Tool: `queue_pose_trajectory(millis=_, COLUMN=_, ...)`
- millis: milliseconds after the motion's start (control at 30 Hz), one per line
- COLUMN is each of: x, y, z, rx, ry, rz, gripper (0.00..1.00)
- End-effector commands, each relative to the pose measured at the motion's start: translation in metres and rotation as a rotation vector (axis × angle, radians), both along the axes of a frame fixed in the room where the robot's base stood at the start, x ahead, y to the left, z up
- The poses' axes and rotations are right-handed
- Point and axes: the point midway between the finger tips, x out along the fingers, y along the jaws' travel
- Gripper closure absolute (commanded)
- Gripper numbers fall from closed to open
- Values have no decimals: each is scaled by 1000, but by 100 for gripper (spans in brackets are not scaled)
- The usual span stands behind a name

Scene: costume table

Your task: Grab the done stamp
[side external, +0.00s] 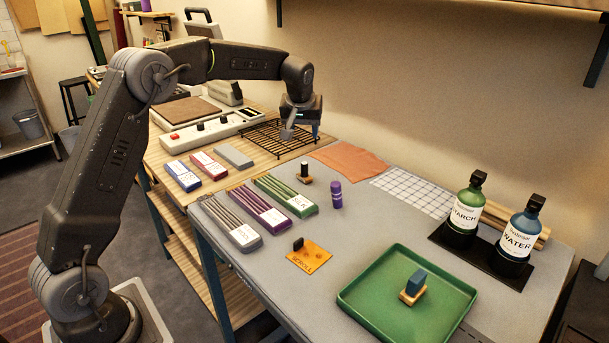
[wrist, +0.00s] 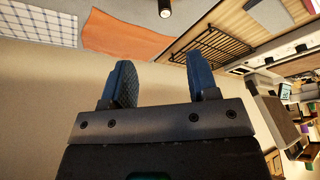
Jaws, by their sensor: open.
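No marking that reads "done" is legible in either view. A blue block-shaped stamp on a light wooden base (side external: 413,285) sits in the green tray (side external: 352,298) at the front right. My gripper (side external: 302,131) is open and empty above the black wire rack (side external: 272,139), far from the tray. Its two fingers (wrist: 160,62) are apart in the wrist view.
Green starch (side external: 467,212) and blue water (side external: 518,239) bottles stand at the right. An orange scroll plate (side external: 309,255), several labelled bundles (side external: 286,195) and an orange cloth (side external: 348,160) lie on the table. The wall (side external: 400,90) is close behind. Grey tabletop around the scroll plate is free.

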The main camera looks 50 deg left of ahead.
Motion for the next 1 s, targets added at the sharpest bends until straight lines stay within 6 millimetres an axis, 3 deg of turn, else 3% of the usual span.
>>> queue_pose_trajectory(millis=267, x=19, y=17, z=-30, rx=-1, ry=3, rz=43, gripper=46)
queue_pose_trajectory(millis=600, x=35, y=33, z=-86, rx=0, ry=4, rz=41, gripper=46)
queue_pose_trajectory(millis=867, x=40, y=38, z=-103, rx=0, ry=4, rz=40, gripper=46)
queue_pose_trajectory(millis=1000, x=43, y=45, z=-122, rx=0, ry=4, rz=41, gripper=46)
